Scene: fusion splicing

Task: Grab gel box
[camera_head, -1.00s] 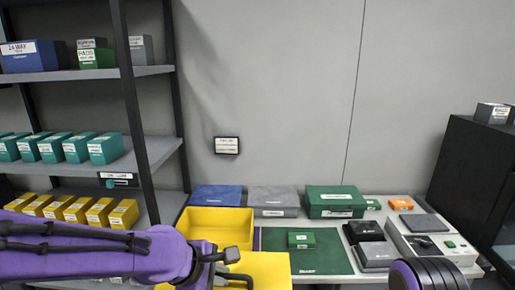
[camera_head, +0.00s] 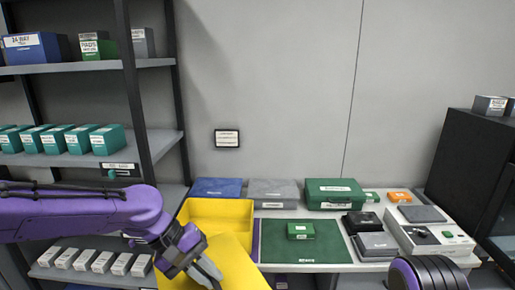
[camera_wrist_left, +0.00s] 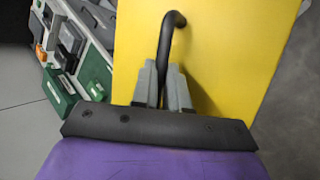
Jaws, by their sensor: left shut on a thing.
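My left gripper (camera_head: 208,274) is at the lower middle of the head view, over a yellow panel (camera_head: 232,262). In the left wrist view its grey fingers (camera_wrist_left: 163,85) are shut on a thin black bent handle (camera_wrist_left: 166,40) standing out from the yellow surface (camera_wrist_left: 230,50). I cannot tell which box is the gel box. A small green box (camera_head: 301,231) with a white label lies on the green mat (camera_head: 285,255). My right gripper is out of view.
A yellow bin (camera_head: 218,213) stands beside the mat. Blue, grey and large green boxes (camera_head: 336,191) line the table's back. Black and grey cases and a pale device (camera_head: 445,240) stand right. Shelves at left hold teal boxes (camera_head: 108,140) and whitish boxes (camera_head: 102,262).

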